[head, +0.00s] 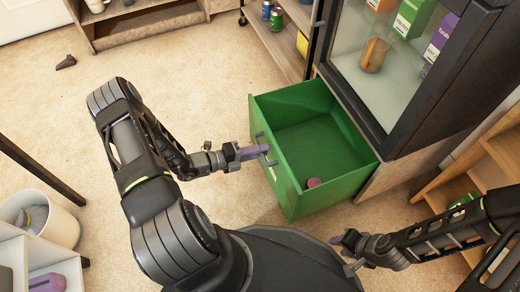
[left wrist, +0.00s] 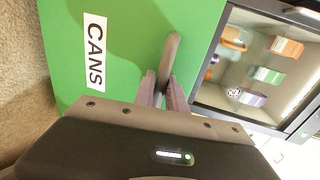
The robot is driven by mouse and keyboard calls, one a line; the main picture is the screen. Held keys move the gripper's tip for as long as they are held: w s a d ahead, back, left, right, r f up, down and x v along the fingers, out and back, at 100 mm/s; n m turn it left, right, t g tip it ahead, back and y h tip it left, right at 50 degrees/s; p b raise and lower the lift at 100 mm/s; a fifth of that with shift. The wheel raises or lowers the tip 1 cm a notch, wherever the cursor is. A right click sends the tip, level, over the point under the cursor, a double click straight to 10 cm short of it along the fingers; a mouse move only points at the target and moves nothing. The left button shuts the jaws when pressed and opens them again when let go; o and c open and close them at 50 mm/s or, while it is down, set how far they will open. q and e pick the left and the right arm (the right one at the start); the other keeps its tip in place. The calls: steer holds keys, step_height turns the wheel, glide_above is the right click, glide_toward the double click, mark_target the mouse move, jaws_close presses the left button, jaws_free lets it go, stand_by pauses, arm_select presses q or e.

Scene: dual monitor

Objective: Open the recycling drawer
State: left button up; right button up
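The green drawer (head: 320,190) under the glass-fronted cabinet stands pulled out, its inside visible from above. A small reddish round thing (head: 313,182) lies on its floor near the front. The drawer's front (left wrist: 130,35) carries a white label reading CANS (left wrist: 95,50) in the left wrist view. A grey bar handle (left wrist: 171,50) sits on that front. My left gripper (head: 262,150) is at the handle; its purple fingers (left wrist: 163,92) lie close on both sides of the bar. My right gripper (head: 342,254) is open and empty, low in front of the drawer.
The glass-fronted cabinet (head: 410,140) holds a brown mug (head: 374,54) and several coloured boxes. A wooden shelf (head: 480,165) stands at right. A white bin (head: 45,220) stands at lower left. Carpet (head: 190,75) left of the drawer is mostly clear.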

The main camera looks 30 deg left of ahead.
arm_select(q)
steer(key=shift+o, duration=0.5)
steer(key=shift+s+a+r, duration=0.1)
steer(key=shift+a, duration=0.05)
steer(key=p+v, duration=0.2)
steer(key=v, duration=0.5)
steer(key=shift+s, duration=0.2)
steer(key=shift+a+r, duration=0.1)
